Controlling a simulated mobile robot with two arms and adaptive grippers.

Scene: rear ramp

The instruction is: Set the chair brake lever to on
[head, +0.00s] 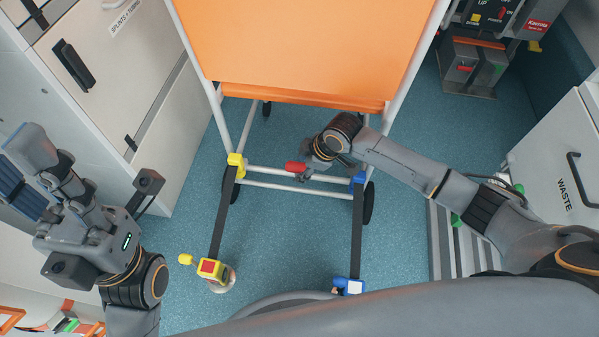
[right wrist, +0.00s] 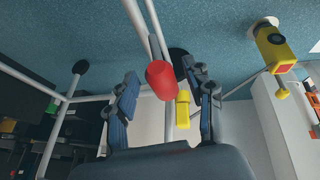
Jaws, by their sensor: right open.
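The chair (head: 300,50) has an orange back and a white tubular frame; it stands at top centre in the head view. The brake lever's red grip (head: 295,167) is by the lower cross bar, and it also shows in the right wrist view (right wrist: 161,79). My right gripper (head: 308,163) is at the grip, its fingers partly hidden in the head view. In the right wrist view it is open, with the red grip between its blue-padded fingers, nearer the right one. My left gripper (head: 22,172) is at the far left, away from the chair; its opening is unclear.
Dark straps run from the yellow (head: 236,165) and blue (head: 357,181) frame clamps to a yellow floor anchor with a red button (head: 210,269) and a blue anchor (head: 347,286). A white cabinet (head: 110,70) stands left, a waste unit (head: 560,165) right. Blue floor is open between the straps.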

